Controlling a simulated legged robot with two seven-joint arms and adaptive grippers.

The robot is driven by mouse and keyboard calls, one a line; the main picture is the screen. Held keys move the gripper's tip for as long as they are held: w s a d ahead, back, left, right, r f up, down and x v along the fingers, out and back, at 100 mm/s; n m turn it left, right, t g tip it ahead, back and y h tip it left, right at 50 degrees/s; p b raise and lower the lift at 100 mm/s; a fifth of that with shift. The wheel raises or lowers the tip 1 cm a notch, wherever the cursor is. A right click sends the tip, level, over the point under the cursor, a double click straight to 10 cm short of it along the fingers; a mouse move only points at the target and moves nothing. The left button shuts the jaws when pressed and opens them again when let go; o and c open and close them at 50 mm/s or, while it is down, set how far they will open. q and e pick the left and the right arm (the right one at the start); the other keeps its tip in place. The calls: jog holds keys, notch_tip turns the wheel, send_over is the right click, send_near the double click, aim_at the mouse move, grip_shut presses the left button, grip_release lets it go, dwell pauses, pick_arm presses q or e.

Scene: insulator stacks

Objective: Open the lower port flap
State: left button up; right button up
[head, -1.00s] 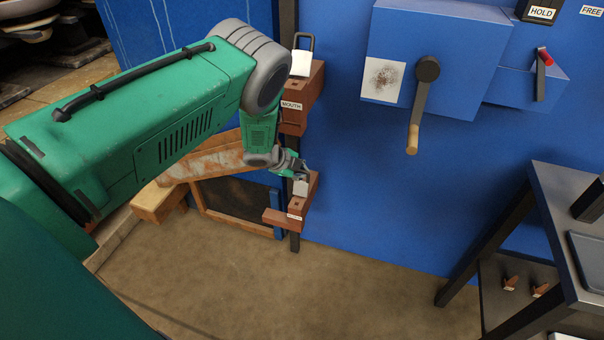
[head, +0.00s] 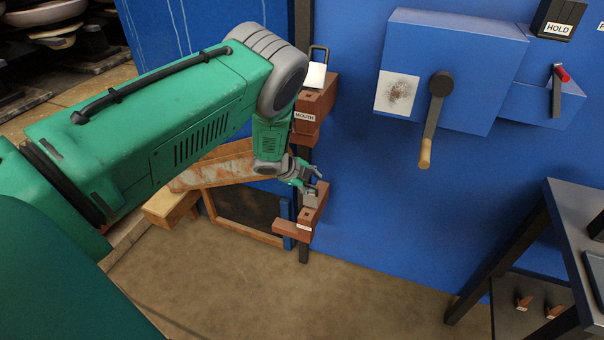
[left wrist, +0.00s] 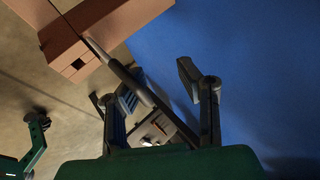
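The lower brown port box (head: 314,214) is mounted on a dark post against the blue wall, with a small white label low on it. A small grey plate (head: 310,199) shows on its upper part; I cannot tell if this is the flap. My left gripper (head: 314,182) is just above this plate. In the left wrist view the left gripper (left wrist: 157,86) has its fingers apart, with a dark rod and a grey block (left wrist: 156,128) seen between them. Contact cannot be told. A brown box (left wrist: 80,58) shows at upper left there. My right gripper is out of view.
The upper brown box (head: 315,105), labelled MOUTH, has a padlock-like piece (head: 315,75) above it. A blue cabinet with a crank handle (head: 434,115) is to the right. A dark table (head: 570,220) stands at right. A wooden block (head: 170,208) is at left.

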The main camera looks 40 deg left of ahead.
pick_arm(q)
jog(key=v, duration=1.1)
jog(key=shift+w+a, duration=0.25)
jog(key=shift+r, duration=0.15)
jog(key=shift+s, duration=0.1)
jog(key=shift+c, duration=0.4)
jog(key=shift+d, duration=0.2)
grip_shut()
jog(key=n+t+y+b, duration=0.65)
jog(key=n+b, duration=0.25)
jog(key=n, duration=1)
send_near(310, 186)
jog(key=shift+n+g, duration=0.25)
jog(key=shift+n, duration=0.05)
jog(key=b+x, duration=0.3)
jog(key=x, duration=0.5)
jog(key=shift+w, duration=0.4)
